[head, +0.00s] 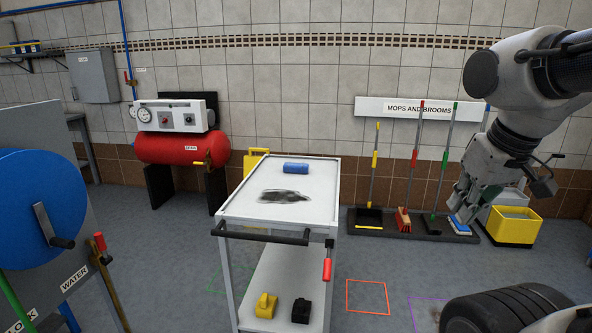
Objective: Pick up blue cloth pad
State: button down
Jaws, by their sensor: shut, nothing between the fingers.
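A blue cloth pad (296,168), seemingly rolled or folded, lies near the back edge of the white trolley's top shelf (240,205). A dark smudge (285,196) marks the shelf in front of it, with a small gap between them. My gripper (463,207) hangs at the right, pointing down, well apart from the trolley and the pad. It is shut and empty. The pad is in full view.
The trolley has a black handle (262,236), a red grip (327,264) and yellow and black items on its lower shelf. Brooms stand in a rack (400,222) behind. A yellow bucket (513,229) stands right. A tyre (505,308) lies front right.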

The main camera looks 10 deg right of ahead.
aim_at(290, 168)
jog(key=k, duration=0.55)
jog(key=k+u, duration=0.25)
jog(key=u, duration=0.15)
jog(key=k+j+u, duration=0.1)
jog(key=u, duration=0.25)
jog(key=k+j+u, duration=0.2)
jog(key=k+u, duration=0.2)
jog(key=i+l+u, duration=0.15)
jog(key=l+u, duration=0.25)
jog(key=i+l+u, duration=0.1)
jog(key=l+u, duration=0.55)
jog(key=u, duration=0.15)
jog(key=k+l, duration=0.1)
jog(key=l, duration=3.95)
jog(key=k+l, duration=0.15)
jog(key=l, duration=1.85)
